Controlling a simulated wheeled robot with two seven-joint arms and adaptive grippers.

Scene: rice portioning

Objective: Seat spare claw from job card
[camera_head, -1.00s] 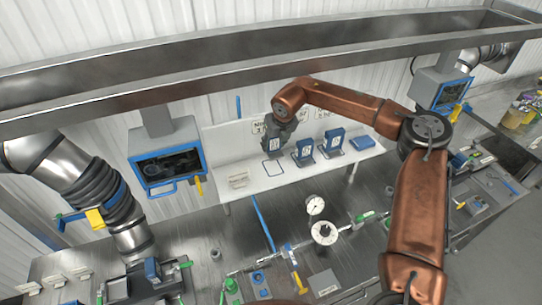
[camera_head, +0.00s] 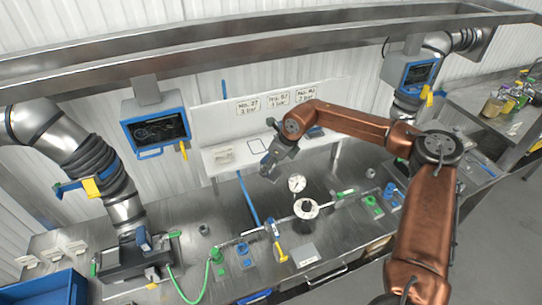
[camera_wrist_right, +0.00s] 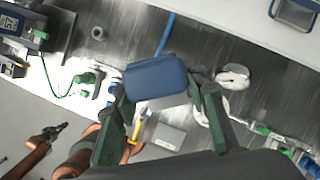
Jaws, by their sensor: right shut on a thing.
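My right gripper (camera_wrist_right: 160,105) is shut on a blue block with rounded corners (camera_wrist_right: 153,78), which I take to be a claw. It holds the block above the metal bench. In the head view this gripper (camera_head: 270,168) hangs in front of the white shelf (camera_head: 222,158), and the block is mostly hidden. An empty outlined place (camera_head: 255,146) shows on the shelf. Another blue piece (camera_head: 315,132) is partly hidden behind my arm. Numbered signs (camera_head: 278,99) hang above. A copper arm with a dark gripper end (camera_wrist_right: 55,131), apparently my left, shows low in the wrist view; its jaws are unclear.
A pressure gauge (camera_head: 297,183) and a round white flange (camera_head: 306,208) stand on the bench pipework. A yellow handle (camera_head: 281,252) and a grey plate (camera_head: 305,255) are nearer. A screen (camera_head: 157,130) hangs left. A blue bin (camera_head: 50,290) is front left.

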